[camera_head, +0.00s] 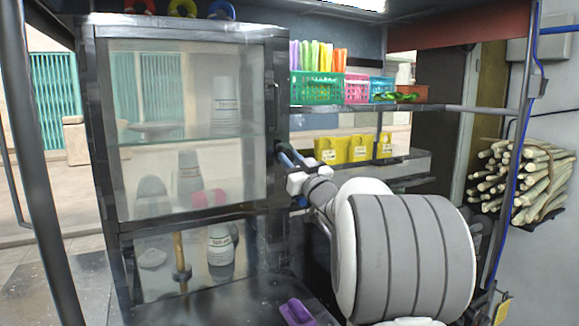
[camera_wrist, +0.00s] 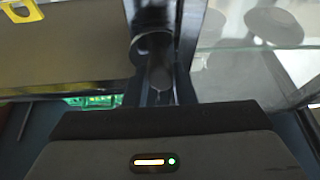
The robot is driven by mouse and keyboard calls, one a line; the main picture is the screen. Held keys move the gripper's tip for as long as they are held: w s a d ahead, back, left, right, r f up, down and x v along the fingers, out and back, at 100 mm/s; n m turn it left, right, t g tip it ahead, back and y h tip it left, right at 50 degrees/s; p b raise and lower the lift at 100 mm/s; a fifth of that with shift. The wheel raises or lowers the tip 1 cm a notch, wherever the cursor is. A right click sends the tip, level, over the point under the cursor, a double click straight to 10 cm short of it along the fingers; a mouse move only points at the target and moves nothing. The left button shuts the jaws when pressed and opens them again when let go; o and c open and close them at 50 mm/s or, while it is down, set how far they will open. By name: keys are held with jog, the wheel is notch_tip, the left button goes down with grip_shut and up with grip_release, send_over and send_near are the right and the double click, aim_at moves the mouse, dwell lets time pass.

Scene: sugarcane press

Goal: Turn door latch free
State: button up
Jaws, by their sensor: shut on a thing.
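The glass-fronted cabinet door (camera_head: 195,130) has a dark frame and looks closed in the head view. My gripper (camera_head: 285,157) is at the right edge of this door, about halfway up. In the wrist view my gripper (camera_wrist: 163,88) is shut on the dark door latch (camera_wrist: 158,72), a rounded dark piece on the frame post. The latch itself is hidden behind the fingers in the head view, and its exact angle is hard to tell.
Bottles (camera_head: 226,105) stand behind the glass. To the right are shelves with a green basket (camera_head: 317,88) and yellow boxes (camera_head: 333,151). Sugarcane stalks (camera_head: 520,178) are stacked at the far right. A purple object (camera_head: 296,312) lies on the dark counter (camera_head: 235,300) below.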

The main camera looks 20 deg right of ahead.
jog(key=shift+f+m+h+b, duration=0.35)
jog(key=shift+m+h, duration=0.25)
jog(key=shift+m, duration=1)
jog(key=o, duration=0.8)
jog(key=shift+w+r, duration=0.1)
jog(key=shift+o, duration=0.9)
jog(key=shift+r, duration=0.1)
jog(key=b+v, duration=0.1)
jog(key=v, duration=0.7)
jog(key=shift+a+b, duration=0.15)
jog(key=shift+b, duration=0.15)
